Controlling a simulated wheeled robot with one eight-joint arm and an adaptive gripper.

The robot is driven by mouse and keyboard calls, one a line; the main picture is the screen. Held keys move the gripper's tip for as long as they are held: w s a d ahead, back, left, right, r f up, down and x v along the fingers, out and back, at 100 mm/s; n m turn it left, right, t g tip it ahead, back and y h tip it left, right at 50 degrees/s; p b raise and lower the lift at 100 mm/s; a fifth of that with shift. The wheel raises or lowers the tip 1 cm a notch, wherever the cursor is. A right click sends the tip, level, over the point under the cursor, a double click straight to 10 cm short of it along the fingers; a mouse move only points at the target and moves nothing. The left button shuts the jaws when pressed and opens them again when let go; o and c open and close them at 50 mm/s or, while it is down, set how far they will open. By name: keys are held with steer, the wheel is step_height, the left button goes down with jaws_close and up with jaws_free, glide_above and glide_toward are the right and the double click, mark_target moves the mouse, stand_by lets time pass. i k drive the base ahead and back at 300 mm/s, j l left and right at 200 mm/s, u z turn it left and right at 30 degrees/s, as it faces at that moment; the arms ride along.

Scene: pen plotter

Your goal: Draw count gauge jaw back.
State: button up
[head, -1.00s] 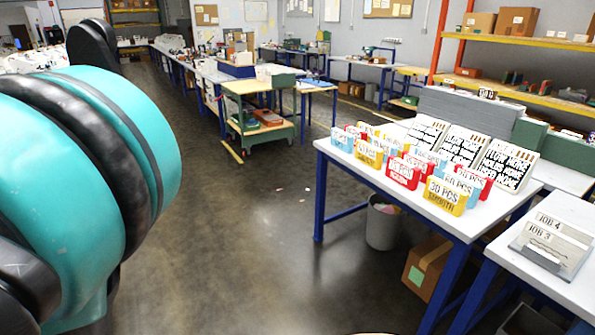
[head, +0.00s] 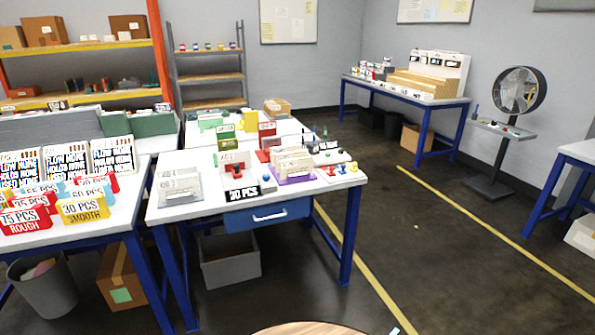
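My gripper is not in view. No part is clearly readable as the count gauge jaw at this distance. The middle white-topped table (head: 335,184) carries a pale blocky device on a purple base (head: 292,178). A black "20 PCS" sign (head: 242,194) stands at the table's front edge, left of that base. A small round blue-grey piece (head: 267,178) sits between the sign and the base. Small coloured knobs (head: 342,168) sit at the table's right end. Whether any of these belongs to the gauge, I cannot tell.
A grey card stand (head: 178,184) is at the table's left end. A blue drawer (head: 268,215) hangs under the front. The left table (head: 100,228) holds coloured "PCS" tags (head: 82,208). A bin (head: 45,288) and boxes stand below. Open floor (head: 440,240) lies right, with a fan (head: 519,92) beyond.

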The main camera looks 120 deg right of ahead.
mark_target(236, 169)
steer(key=z, duration=3.65)
